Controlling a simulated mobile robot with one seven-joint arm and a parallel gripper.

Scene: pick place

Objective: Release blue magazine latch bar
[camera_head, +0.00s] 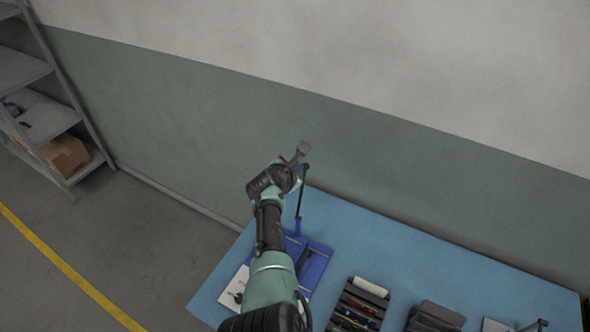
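A blue flat piece (318,262) lies on the light blue table, partly hidden behind my arm; it may be the blue magazine. A dark bar-like part (304,258) lies across it, and I cannot tell whether this is the latch bar. My gripper (300,158) is raised at the table's back left corner, seen from behind and small. A thin dark upright rod (300,200) rises from near the blue piece to beside the gripper. I cannot tell whether they touch. The fingers are too unclear to show their opening or any held thing.
On the table (420,262) are a white sheet (233,290) with a dark item, a dark tray (358,306) of tools and a black case (435,316). A grey-green wall (400,150) stands close behind. A shelf (45,115) holding a cardboard box (66,155) is at left.

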